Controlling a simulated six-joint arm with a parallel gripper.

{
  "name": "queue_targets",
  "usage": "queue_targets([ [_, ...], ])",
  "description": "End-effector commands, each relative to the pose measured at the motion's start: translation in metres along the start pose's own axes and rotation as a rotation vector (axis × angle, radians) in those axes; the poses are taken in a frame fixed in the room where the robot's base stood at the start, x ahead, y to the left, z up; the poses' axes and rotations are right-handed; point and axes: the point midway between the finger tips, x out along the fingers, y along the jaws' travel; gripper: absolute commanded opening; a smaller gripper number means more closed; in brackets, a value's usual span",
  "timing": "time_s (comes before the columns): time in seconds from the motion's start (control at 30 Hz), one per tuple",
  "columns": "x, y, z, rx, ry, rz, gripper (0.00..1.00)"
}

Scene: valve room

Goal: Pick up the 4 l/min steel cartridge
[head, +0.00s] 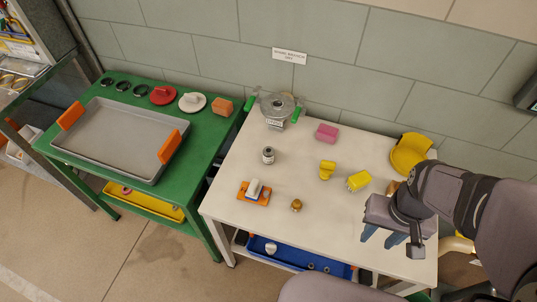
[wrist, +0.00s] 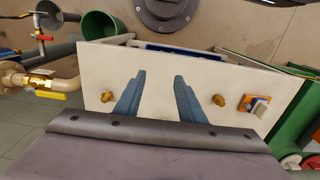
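A small steel cylinder (head: 268,155) with dark bands stands upright on the white table (head: 235,185), left of its middle. It looks like a steel cartridge, but no flow marking is readable. It does not show in the wrist view. Small steel parts (head: 311,266) also lie in the blue tray under the table, too small to identify. My gripper (head: 381,238) is over the front right of the table, well to the right of the steel cylinder. In the wrist view its blue fingers (wrist: 160,76) are apart with nothing between them.
A brass piece (head: 296,205), an orange block with a white part (head: 255,192), yellow pieces (head: 358,181) and a pink block (head: 327,132) stand on the table. A round metal housing (head: 278,109) is at the back. A green table (head: 205,145) holds a grey tray (head: 105,135).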

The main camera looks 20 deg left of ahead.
Motion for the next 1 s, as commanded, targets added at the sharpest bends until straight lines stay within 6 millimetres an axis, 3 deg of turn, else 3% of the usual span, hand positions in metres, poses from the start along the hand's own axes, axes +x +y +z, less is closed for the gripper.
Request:
queue_targets([
  [0.07,0.000,0.000,0.000,0.000,0.000,0.000,0.53],
  [0.37,0.000,0.000,-0.001,-0.001,0.000,0.000,0.53],
  [0.53,-0.002,-0.006,-0.018,-0.016,-0.001,0.000,0.53],
  [0.77,-0.005,-0.037,-0.086,-0.077,0.000,0.000,0.53],
  [1.0,0.001,-0.103,-0.168,-0.164,-0.004,0.000,0.53],
])
